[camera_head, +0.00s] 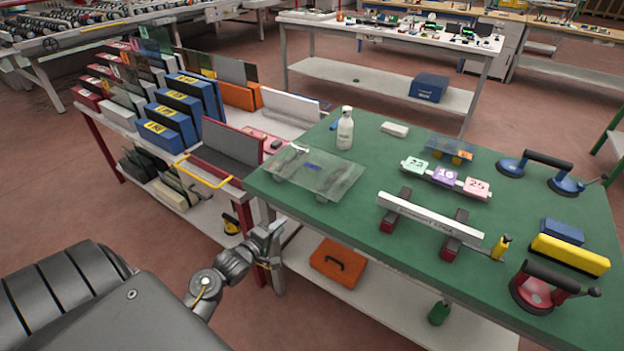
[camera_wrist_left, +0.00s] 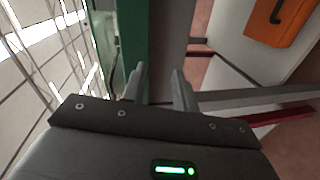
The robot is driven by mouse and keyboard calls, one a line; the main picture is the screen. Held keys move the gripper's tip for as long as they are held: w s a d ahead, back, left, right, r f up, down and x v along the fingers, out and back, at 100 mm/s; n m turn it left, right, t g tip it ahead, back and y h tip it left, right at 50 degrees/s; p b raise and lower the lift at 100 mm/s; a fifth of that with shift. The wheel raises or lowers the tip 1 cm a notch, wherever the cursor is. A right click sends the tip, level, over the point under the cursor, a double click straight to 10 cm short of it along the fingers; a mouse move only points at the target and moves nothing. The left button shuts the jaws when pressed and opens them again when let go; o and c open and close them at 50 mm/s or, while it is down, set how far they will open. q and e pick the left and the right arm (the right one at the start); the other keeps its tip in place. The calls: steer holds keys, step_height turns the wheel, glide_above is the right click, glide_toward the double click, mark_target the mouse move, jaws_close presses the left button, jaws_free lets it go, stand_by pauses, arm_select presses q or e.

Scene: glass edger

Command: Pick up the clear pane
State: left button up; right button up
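The clear pane (camera_head: 325,174) is a see-through sheet with greyish smudges. It lies at the near left corner of the green table (camera_head: 385,165), raised on small blocks, with a blue mark showing near its middle. My left gripper (camera_head: 272,236) is below and in front of that corner, beside the table's edge and apart from the pane. In the left wrist view its two fingers (camera_wrist_left: 160,82) stand apart with nothing between them; the green table edge (camera_wrist_left: 132,40) is just beyond. My right gripper is out of view.
A white spray bottle (camera_head: 345,129) stands behind the pane. A long straightedge bar (camera_head: 430,215) on dark red supports lies to its right. Suction lifters (camera_head: 540,285) sit farther right. A rack of panes (camera_head: 185,105) adjoins on the left. An orange case (camera_head: 338,262) lies on the lower shelf.

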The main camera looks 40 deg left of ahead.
arm_select(q)
steer(key=n+t, duration=0.2)
glide_toward(296, 184)
steer(key=w, duration=0.9)
steer(key=shift+w+a+f, duration=0.1)
steer(key=shift+w+a, duration=0.15)
steer(key=shift+w, duration=0.3)
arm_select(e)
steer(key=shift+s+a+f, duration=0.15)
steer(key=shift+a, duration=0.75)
arm_select(q)
steer(key=shift+c, duration=0.3)
jaws_close()
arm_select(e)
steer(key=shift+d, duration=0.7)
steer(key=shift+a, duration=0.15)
